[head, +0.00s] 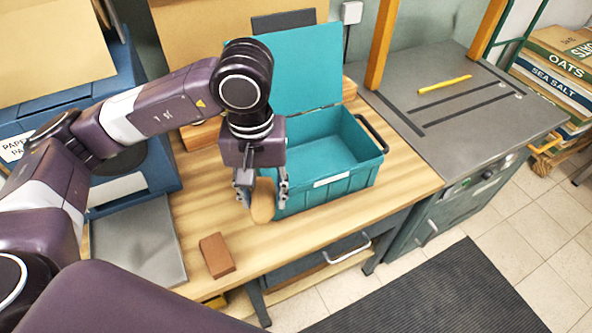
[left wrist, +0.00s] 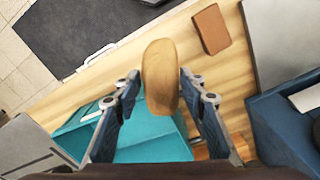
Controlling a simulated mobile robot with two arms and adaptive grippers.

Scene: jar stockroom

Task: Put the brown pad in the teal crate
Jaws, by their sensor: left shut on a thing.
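The brown pad (head: 217,255), a reddish-brown block, lies on the wooden table near its front edge; it also shows in the left wrist view (left wrist: 211,29). The teal crate (head: 330,188) stands on the table with its lid raised at the back; its inside looks empty where visible. Part of it shows in the left wrist view (left wrist: 150,130). My left gripper (head: 262,192) is shut on a tan, wood-coloured piece with a rounded end (left wrist: 160,75), held upright just in front of the crate's left side. The pad is apart from this gripper. My right gripper is out of view.
A grey sheet (head: 135,245) lies left of the pad, beside a blue box (head: 150,150). A grey cabinet top with a yellow pencil (head: 445,84) is at the right. A dark ribbed mat (head: 440,290) covers the floor in front. The table's front right is clear.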

